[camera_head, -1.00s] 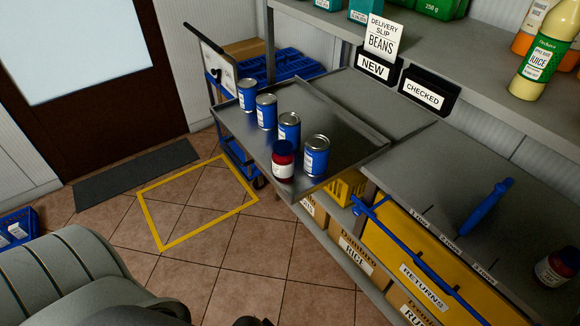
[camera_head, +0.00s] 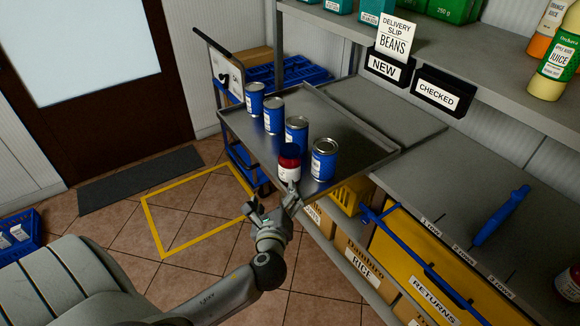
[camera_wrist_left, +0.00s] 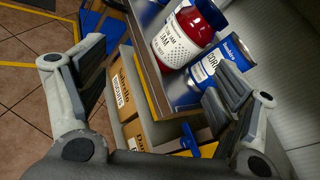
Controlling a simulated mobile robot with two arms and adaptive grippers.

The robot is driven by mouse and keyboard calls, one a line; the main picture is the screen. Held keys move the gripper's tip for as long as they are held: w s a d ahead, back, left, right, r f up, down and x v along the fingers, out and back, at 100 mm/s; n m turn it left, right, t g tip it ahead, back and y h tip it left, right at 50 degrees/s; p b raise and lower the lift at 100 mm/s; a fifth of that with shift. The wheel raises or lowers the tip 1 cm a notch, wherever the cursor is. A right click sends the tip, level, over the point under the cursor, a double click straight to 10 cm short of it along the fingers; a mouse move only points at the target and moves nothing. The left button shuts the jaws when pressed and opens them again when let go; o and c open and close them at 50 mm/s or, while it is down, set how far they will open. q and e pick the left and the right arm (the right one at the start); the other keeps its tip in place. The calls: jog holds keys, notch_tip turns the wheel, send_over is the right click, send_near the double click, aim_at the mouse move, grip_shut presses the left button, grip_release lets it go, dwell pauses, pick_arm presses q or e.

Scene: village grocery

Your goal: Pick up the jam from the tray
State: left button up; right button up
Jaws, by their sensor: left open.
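The jam (camera_head: 289,168) is a red jar with a dark lid and a white label. It stands upright on the metal tray (camera_head: 345,127), close to the front edge. Several blue cans stand on the tray too; the nearest can (camera_head: 324,160) is just right of the jam. My left gripper (camera_head: 273,203) is open and empty, below and in front of the jam, near the tray's edge. In the left wrist view the jam (camera_wrist_left: 180,42) is ahead of the open fingers, apart from them, with a corn can (camera_wrist_left: 215,65) beside it. My right gripper is not in view.
A blue cart (camera_head: 238,155) stands behind the tray's left end. A grey counter (camera_head: 450,190) with a blue tool (camera_head: 502,215) is at the right. Below are a yellow returns bin (camera_head: 400,262) and boxes (camera_head: 360,262). Floor at the left is mostly clear.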

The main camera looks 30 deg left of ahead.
aim_at(289, 159)
pick_arm(q)
jog(key=w+r+m+t, duration=0.1)
jog(key=w+m, duration=0.1)
jog(key=w+a+r+m+t, duration=0.1)
jog(key=w+m, duration=0.1)
jog(key=w, duration=0.1)
jog(key=w+r+m, duration=0.1)
jog(key=w+m, duration=0.1)
jog(key=shift+w+a+r+m+t+p, duration=0.3)
jog(key=shift+w+a+r+t, duration=0.05)
jog(key=shift+w+t, duration=0.05)
jog(key=shift+p+x, duration=0.4)
jog(key=shift+x, duration=2.7)
jog(key=shift+f, duration=0.1)
jog(key=shift+s, duration=0.1)
jog(key=c, duration=1.4)
jog(key=shift+c, duration=0.7)
jog(key=shift+r, duration=0.2)
